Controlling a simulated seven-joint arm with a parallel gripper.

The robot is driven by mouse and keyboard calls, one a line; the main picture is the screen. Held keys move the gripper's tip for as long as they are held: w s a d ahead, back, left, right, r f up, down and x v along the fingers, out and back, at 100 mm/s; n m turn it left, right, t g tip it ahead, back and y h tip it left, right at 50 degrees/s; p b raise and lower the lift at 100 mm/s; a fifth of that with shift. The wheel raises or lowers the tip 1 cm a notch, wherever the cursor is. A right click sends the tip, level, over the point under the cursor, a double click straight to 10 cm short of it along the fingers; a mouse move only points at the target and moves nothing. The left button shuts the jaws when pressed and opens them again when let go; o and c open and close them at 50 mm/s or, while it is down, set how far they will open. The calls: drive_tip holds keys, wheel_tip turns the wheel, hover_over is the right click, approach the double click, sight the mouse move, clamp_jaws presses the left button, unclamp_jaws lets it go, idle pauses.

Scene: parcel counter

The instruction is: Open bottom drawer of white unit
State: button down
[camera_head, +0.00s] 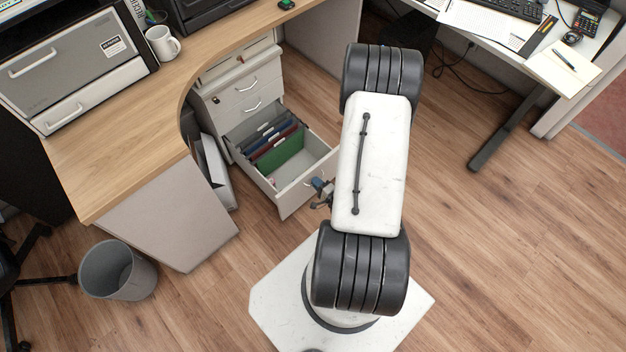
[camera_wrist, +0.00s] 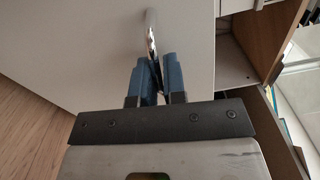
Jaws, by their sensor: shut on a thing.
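The white drawer unit (camera_head: 237,86) stands under the wooden desk. Its bottom drawer (camera_head: 308,184) is pulled well out, and coloured hanging folders (camera_head: 279,147) show inside it. My gripper (camera_head: 321,193) is at the outer side of that drawer's front, partly hidden by my arm in the head view. In the wrist view my gripper's blue fingers (camera_wrist: 156,80) are shut on the metal handle (camera_wrist: 151,35) of the drawer front (camera_wrist: 90,45). The two upper drawers of the unit are closed, each with a metal handle.
A grey waste bin (camera_head: 118,271) stands on the floor at lower left. A white mug (camera_head: 162,43) is on the desk (camera_head: 125,165). Another desk with a keyboard and papers is at upper right. The wooden floor right of my arm is clear.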

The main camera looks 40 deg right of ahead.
drive_tip(key=shift+s+a+f, duration=0.1)
drive_tip(key=shift+s+f, duration=0.05)
drive_tip(key=shift+f, duration=0.05)
drive_tip(key=c, duration=1.2)
unclamp_jaws()
drive_tip(key=shift+r, duration=0.1)
drive_tip(key=shift+s, duration=3.85)
